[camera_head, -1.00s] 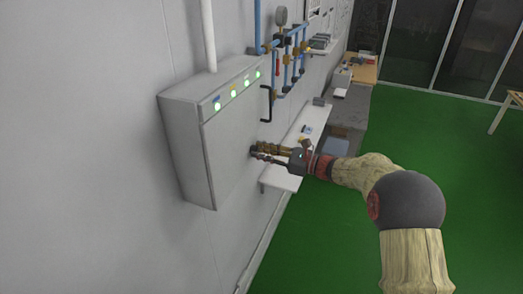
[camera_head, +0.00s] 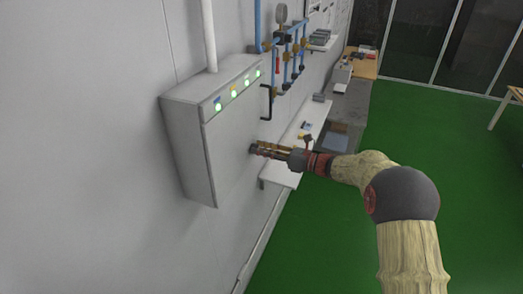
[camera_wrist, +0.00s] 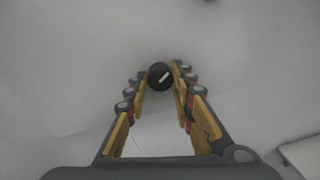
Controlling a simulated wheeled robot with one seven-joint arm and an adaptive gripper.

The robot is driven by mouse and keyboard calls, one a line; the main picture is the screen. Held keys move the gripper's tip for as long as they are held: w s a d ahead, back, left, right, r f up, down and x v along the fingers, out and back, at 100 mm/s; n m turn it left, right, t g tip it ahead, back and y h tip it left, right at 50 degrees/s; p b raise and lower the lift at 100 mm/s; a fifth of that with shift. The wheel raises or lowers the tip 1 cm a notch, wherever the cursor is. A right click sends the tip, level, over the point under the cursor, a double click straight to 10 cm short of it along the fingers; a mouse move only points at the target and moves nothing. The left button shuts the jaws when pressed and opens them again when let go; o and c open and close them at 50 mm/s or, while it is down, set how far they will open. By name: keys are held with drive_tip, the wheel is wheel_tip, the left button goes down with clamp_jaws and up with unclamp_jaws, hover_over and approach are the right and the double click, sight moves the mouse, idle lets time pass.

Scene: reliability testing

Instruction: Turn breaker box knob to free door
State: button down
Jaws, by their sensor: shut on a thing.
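The grey breaker box (camera_head: 185,150) is fixed to the wall at the left in the head view, with its door closed as far as I can see. In the wrist view, the round black knob (camera_wrist: 160,76) has a white pointer mark slanting up to the right. My gripper (camera_head: 257,149) reaches the door's right side from the right. In the wrist view, the yellow fingers of my gripper (camera_wrist: 159,82) are closed on the knob from both sides. In the head view the fingertips mostly hide the knob.
A black handle-like pipe (camera_head: 268,102) and blue pipes (camera_head: 289,60) with a gauge are on the wall beyond. A white shelf (camera_head: 281,178) lies below and behind my gripper. The green floor (camera_head: 310,240) is clear.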

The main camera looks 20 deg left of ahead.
drive_tip(key=c, duration=1.6)
unclamp_jaws()
drive_tip(key=shift+o, duration=0.5)
drive_tip(key=s+d, duration=0.1)
drive_tip(key=d, duration=1.1)
drive_tip(key=shift+r, duration=0.15)
